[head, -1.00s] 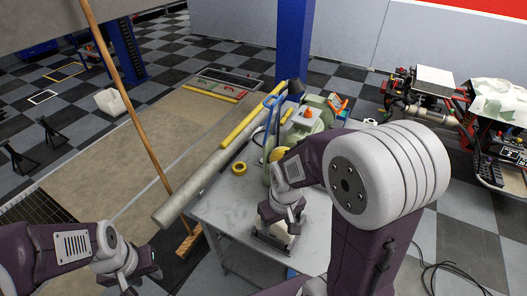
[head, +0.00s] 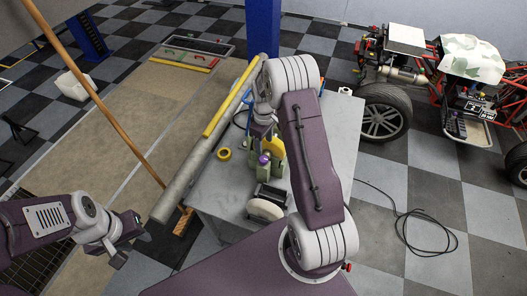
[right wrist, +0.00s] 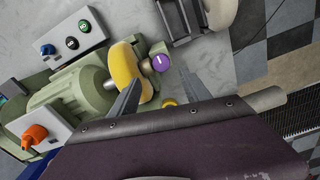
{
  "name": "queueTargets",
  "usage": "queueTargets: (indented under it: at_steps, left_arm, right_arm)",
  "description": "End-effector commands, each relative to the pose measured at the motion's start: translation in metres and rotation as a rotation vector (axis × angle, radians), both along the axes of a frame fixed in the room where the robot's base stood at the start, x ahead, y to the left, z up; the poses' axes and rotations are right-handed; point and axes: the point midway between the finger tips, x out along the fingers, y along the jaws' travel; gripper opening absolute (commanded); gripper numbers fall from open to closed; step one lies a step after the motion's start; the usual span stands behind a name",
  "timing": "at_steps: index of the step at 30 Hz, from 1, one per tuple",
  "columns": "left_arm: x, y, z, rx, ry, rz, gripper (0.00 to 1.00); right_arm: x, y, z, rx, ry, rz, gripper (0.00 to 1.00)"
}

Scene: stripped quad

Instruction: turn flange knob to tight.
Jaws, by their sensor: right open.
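A purple knob (right wrist: 160,63) with a pale line across its face sits on a small green block beside a yellow guard (right wrist: 126,72) and a green motor (right wrist: 62,105). The purple knob also shows in the head view (head: 264,159). An orange knob (right wrist: 34,134) and a blue knob (right wrist: 47,50) are on other fittings. No readable label shows which knob is the flange knob. My right gripper (right wrist: 160,95) is open, its fingers either side of the purple knob's lower area, apart from it. My left gripper (head: 130,240) hangs at the lower left, away from the bench; its jaw gap is unclear.
The grey workbench (head: 215,190) carries a yellow tape roll (head: 224,154), a long grey pipe (head: 190,178) and a device with a pale wheel (head: 265,208). A wooden pole (head: 110,115) leans at the left. A vehicle chassis (head: 400,80) stands at the back right.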

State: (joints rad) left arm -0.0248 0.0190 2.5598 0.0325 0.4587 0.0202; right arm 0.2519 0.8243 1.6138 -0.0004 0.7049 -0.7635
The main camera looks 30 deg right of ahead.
Motion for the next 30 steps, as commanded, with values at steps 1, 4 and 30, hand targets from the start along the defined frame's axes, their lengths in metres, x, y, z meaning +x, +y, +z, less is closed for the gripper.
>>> queueTargets:
  at_steps: [1, 4, 30]
  left_arm:
    - [0.0, 0.0, -0.001, 0.0, 0.0, 0.0, 0.36]
    - [0.0, 0.0, 0.006, 0.0, 0.0, 0.0, 0.36]
    - [0.0, 0.0, 0.034, 0.0, 0.0, 0.0, 0.36]
  right_arm:
    - [0.0, 0.0, -0.002, 0.0, 0.0, 0.0, 0.56]
    - [-0.001, 0.001, -0.011, 0.001, 0.004, -0.001, 0.56]
    - [0.0, 0.001, -0.092, 0.0, -0.001, -0.002, 0.19]
